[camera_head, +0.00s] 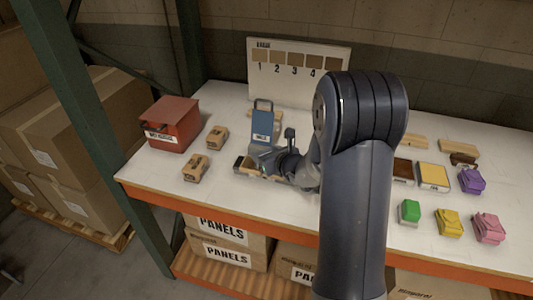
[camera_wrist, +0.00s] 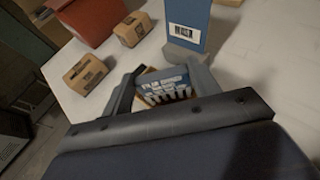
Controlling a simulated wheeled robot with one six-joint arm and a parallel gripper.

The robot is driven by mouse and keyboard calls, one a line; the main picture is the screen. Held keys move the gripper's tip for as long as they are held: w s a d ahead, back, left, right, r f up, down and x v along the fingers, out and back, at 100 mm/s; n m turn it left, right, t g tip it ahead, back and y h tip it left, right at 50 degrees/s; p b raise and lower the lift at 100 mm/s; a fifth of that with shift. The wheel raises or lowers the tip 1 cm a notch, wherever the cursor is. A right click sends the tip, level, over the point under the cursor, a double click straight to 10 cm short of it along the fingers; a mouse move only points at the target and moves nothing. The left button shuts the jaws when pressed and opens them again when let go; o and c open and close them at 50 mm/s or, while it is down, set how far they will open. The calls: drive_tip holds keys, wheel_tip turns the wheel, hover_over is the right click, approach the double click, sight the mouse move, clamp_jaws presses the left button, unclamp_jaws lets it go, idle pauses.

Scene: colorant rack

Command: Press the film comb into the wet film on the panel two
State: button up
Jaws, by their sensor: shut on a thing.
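My gripper (camera_head: 262,165) is low over the table's left half, beside a blue holder. In the wrist view its two fingers are shut on the film comb (camera_wrist: 164,86), a blue piece with white lettering and pale teeth. A tan wooden piece (camera_head: 243,171) lies by the fingers, and its edge shows in the wrist view (camera_wrist: 149,76) around the comb. I cannot tell whether it is panel two, nor whether the teeth touch a film. The board (camera_head: 255,90) at the back bears brown squares numbered 1 to 4, including square two (camera_head: 277,58).
The blue holder (camera_head: 263,127) stands close behind my gripper. A red box (camera_head: 170,124) and two tan blocks (camera_head: 217,136) (camera_head: 195,168) are to its left. Coloured blocks, including a green one (camera_head: 409,212) and a purple one (camera_head: 471,180), are right of my arm.

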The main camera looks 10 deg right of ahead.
drive_tip(key=shift+s+f, duration=0.15)
drive_tip(key=shift+f, duration=0.1)
wheel_tip(320, 180, up, 7)
drive_tip(key=p, duration=0.4)
drive_tip(key=shift+r, duration=0.2)
idle(0.3)
drive_tip(key=s+f, duration=0.1)
drive_tip(key=s, duration=0.5)
drive_tip(key=shift+a+f, duration=0.2)
